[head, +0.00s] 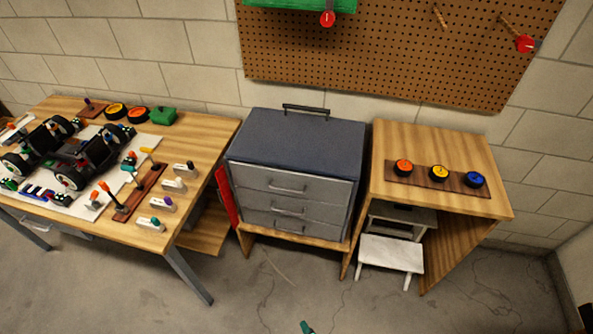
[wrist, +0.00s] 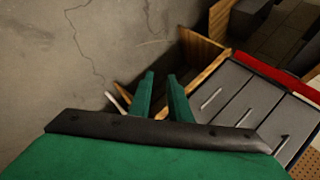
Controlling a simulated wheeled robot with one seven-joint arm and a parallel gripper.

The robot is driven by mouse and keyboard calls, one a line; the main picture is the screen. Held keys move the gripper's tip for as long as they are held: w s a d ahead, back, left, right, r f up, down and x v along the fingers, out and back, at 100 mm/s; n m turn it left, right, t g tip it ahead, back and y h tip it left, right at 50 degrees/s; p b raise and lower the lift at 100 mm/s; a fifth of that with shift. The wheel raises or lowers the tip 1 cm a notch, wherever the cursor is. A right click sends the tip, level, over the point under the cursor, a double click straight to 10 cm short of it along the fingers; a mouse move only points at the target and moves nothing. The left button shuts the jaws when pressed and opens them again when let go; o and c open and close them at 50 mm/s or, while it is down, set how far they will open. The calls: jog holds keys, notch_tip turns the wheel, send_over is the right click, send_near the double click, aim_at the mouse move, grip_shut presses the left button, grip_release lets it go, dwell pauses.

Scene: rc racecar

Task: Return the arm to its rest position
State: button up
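My gripper (wrist: 161,76) shows in the wrist view with its two green fingers apart and nothing between them. It points over the concrete floor, near the lower edge of the wooden stand under the grey drawers. In the head view only a small green tip (head: 307,327), which looks like part of my gripper, shows at the bottom edge, in front of the drawer cabinet and apart from it. The rest of my arm is out of view.
A grey drawer cabinet (head: 288,189) stands in the middle; its drawers (wrist: 235,104) show in the wrist view. A workbench (head: 208,140) with car parts is at left. A wooden table (head: 435,145) with three coloured wheels and a white step stool (head: 391,252) are at right. Floor in front is clear.

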jog(key=s+r+n+t+h, duration=0.2)
jog(key=s+r+n+h, duration=0.15)
jog(key=s+r, duration=0.7)
jog(key=s+a+r+n+t, duration=0.2)
jog(key=r+n, duration=0.1)
jog(key=r, duration=0.9)
jog(key=s+a+r+n+t, duration=0.1)
jog(key=s+r+n+t, duration=0.2)
jog(key=r, duration=0.9)
jog(key=shift+s+a+n, duration=0.15)
jog(key=shift+a+n, duration=0.2)
jog(key=shift+n, duration=0.1)
jog(key=shift+r+y, duration=0.1)
jog(key=shift+y, duration=0.15)
